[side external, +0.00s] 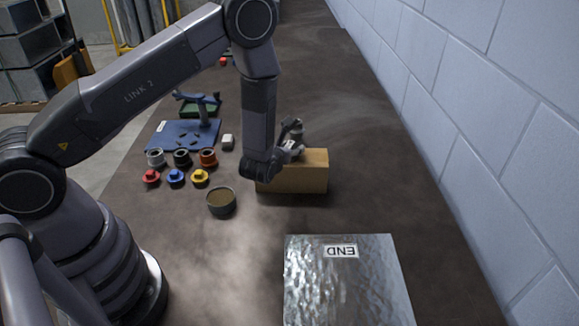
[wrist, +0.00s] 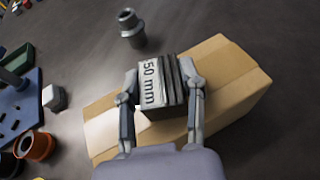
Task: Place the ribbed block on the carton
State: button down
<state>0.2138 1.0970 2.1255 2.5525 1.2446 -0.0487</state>
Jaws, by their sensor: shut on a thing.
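The ribbed block (wrist: 162,88) is grey with a white "50 mm" label, seen in the wrist view. My gripper (wrist: 165,92) is shut on it, with one finger on each side. The carton (wrist: 228,70) is a brown box; in the wrist view it lies under and around the block. The carton also shows in the side external view (side external: 292,180), with my gripper (side external: 292,148) at its top, toward the far edge. The wrist hides part of the carton there. I cannot tell whether the block touches the carton's top.
A metal plate marked "END" (side external: 347,285) lies in front. A round tin (side external: 221,201) stands left of the carton. A blue fixture board (side external: 184,135), a white block (side external: 227,141) and several coloured fittings lie further left. A grey fitting (wrist: 130,25) stands beyond the carton. A block wall bounds the right.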

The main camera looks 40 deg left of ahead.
jog(key=shift+f, duration=0.1)
jog(key=c, duration=0.6)
grip_release()
jog(key=shift+c, duration=0.2)
